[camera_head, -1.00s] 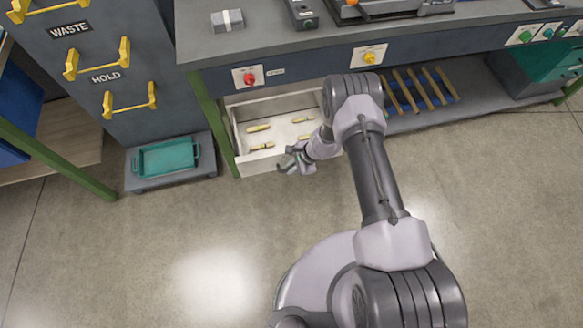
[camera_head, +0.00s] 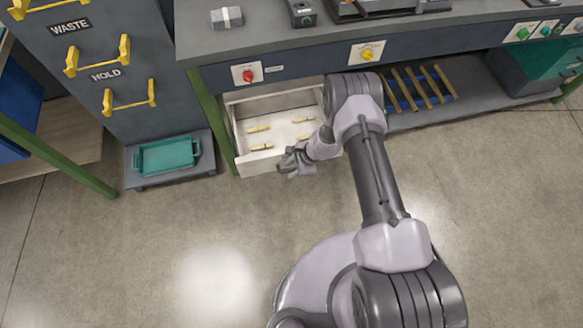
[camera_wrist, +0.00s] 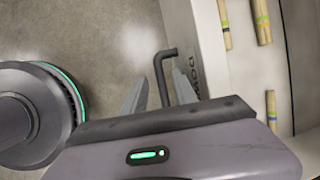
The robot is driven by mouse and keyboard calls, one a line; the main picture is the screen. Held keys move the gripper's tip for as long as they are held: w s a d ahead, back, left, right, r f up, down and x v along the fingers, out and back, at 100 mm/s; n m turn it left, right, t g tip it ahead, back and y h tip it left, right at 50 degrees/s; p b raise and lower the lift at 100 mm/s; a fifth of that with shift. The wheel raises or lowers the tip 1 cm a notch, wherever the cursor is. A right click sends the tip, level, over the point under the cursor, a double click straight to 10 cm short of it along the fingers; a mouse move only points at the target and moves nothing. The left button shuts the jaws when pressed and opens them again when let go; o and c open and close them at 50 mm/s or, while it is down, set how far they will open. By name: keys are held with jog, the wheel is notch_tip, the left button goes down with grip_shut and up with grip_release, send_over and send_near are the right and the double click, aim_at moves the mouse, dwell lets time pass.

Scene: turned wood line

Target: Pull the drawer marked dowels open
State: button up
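The drawer (camera_head: 242,171) under the bench's left part stands pulled out, its pale inside showing. In the wrist view its white front (camera_wrist: 203,42) carries dark lettering, partly hidden, that reads like "DOW". Several short wooden dowels (camera_head: 258,128) lie in it, and some show in the wrist view (camera_wrist: 262,22). A dark bar handle (camera_wrist: 161,75) stands out from the drawer front. My gripper (camera_wrist: 160,88) is at the handle, its two grey fingers apart on either side of the bar, with gaps visible.
A grey cabinet with yellow handles marked WASTE and HOLD (camera_head: 105,75) stands left of the bench. A teal tray (camera_head: 166,156) sits on a low grey platform beside the drawer. A slatted rack (camera_head: 415,88) is under the bench to the right. The floor in front is clear.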

jog(key=p+v, duration=0.6)
jog(key=v, duration=1.1)
jog(key=shift+r, duration=0.15)
jog(key=w+r+n+t, duration=0.1)
jog(key=w+r+n, duration=0.25)
jog(key=r, duration=1.55)
jog(key=s+r+n+t, duration=0.1)
jog(key=s+r+n, duration=0.3)
jog(key=r, duration=1.2)
jog(key=s+d+r+n+t+h, duration=0.1)
jog(key=s+d+r, duration=0.1)
jog(key=s+r, duration=0.4)
jog(key=s+d+r+n+t+h, duration=0.1)
jog(key=s+r, duration=0.5)
jog(key=s, duration=0.8)
jog(key=shift+s+d+t+h+b, duration=0.4)
jog(key=shift+d+t+h, duration=0.1)
jog(key=shift+d, duration=0.3)
